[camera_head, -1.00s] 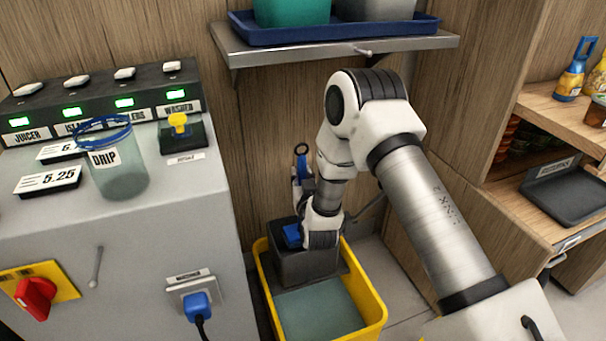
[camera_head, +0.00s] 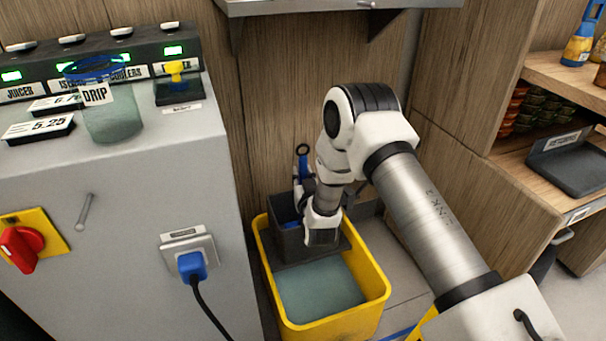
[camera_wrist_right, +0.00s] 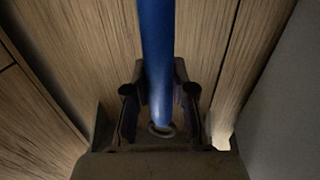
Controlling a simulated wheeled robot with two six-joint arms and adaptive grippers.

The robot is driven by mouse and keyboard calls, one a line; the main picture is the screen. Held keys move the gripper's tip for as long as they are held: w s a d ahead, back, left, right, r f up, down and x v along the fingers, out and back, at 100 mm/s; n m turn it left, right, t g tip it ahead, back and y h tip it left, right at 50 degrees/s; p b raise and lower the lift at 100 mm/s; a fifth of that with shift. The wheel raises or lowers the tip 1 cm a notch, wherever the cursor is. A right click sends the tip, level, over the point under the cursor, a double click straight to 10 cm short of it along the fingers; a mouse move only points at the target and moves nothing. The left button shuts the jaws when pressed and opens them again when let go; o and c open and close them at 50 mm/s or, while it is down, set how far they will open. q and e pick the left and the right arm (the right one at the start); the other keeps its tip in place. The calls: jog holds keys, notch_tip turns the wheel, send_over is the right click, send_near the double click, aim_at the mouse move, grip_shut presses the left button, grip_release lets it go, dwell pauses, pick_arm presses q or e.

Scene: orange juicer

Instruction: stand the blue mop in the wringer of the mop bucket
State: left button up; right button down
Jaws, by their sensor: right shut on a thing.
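The blue mop (camera_head: 303,165) stands roughly upright at the mop bucket, a ring at its top end. My right gripper (camera_head: 299,190) is mostly hidden behind its own wrist in the head view. In the right wrist view, the blue handle (camera_wrist_right: 157,50) runs between the two dark fingers of the right gripper (camera_wrist_right: 160,92), which is shut on it. The yellow mop bucket (camera_head: 378,283) has a dark grey wringer (camera_head: 290,247) at its back. A bit of blue shows inside the wringer's top; the mop's lower end is otherwise hidden. My left gripper is not in view.
A grey machine cabinet (camera_head: 120,190) with a red switch (camera_head: 20,248) and a blue plug (camera_head: 192,265) stands left of the bucket. A metal shelf (camera_head: 330,5) hangs above. Wooden shelving (camera_head: 450,140) stands right. A wooden wall is close behind.

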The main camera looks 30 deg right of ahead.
jog(key=shift+r, duration=0.1)
jog(key=c, duration=0.9)
grip_release()
jog(key=shift+s, duration=0.1)
jog(key=v, duration=1.1)
jog(key=shift+s, duration=0.4)
jog(key=shift+a, duration=0.2)
